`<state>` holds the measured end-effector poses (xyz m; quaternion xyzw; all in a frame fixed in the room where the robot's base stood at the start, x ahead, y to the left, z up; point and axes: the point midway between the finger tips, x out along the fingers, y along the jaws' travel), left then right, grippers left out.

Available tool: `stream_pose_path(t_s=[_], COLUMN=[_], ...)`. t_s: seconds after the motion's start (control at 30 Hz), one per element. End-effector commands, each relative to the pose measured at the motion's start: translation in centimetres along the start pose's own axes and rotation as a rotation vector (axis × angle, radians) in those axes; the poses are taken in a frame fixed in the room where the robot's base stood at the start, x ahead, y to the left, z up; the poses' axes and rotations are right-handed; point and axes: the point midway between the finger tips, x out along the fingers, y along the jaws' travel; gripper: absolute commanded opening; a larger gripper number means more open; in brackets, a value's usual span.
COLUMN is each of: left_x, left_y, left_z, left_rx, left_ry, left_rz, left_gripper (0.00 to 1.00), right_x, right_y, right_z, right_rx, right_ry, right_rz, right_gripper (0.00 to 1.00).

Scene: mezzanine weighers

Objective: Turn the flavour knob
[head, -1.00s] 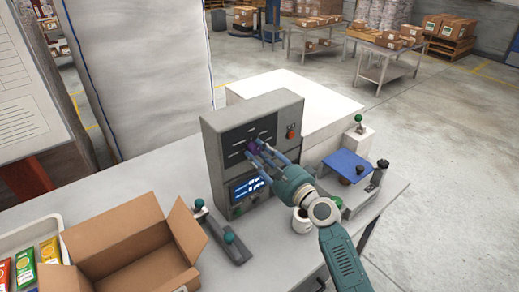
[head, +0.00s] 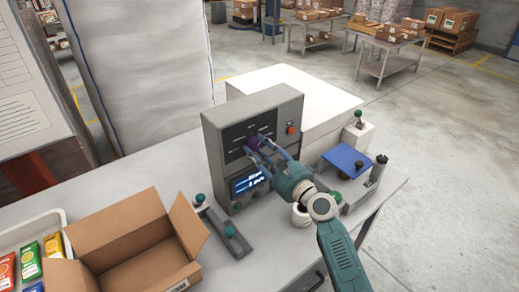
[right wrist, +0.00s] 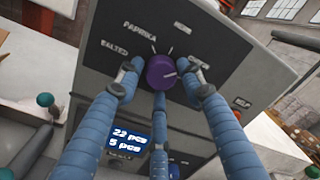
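The flavour knob (head: 254,142) is small, round and purple on the front panel of a grey machine (head: 222,150). A narrow gap shows at the left, so the gripper looks open. My left gripper is out of view.
Below the knob is a lit display (head: 246,183). A red button (head: 290,129) sits at the panel's right.

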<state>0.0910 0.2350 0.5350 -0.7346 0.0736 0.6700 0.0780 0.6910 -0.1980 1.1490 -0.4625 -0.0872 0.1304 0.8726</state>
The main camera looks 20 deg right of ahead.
Motion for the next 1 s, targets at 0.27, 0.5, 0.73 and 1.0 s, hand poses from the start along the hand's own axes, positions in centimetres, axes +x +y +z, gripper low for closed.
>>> stream_pose_path(t_s=[0.27, 0.5, 0.73, 1.0], left_x=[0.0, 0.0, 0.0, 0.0], left_y=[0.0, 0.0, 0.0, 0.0], left_z=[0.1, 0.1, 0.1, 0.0], left_rx=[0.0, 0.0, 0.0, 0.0], left_ry=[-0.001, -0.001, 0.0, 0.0], left_rz=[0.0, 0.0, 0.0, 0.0], left_gripper=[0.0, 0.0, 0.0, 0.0], right_x=[0.0, -2.0, -7.0, -11.2], right_y=[-0.1, 0.0, 0.1, 0.0], right_z=[0.1, 0.0, -0.1, -0.1], right_rx=[-0.001, -0.001, -0.002, -0.001], right_ry=[-0.001, 0.0, 0.002, 0.001], right_rz=[-0.002, -0.001, 0.001, 0.0], right_gripper=[0.5, 0.5, 0.5, 0.5])
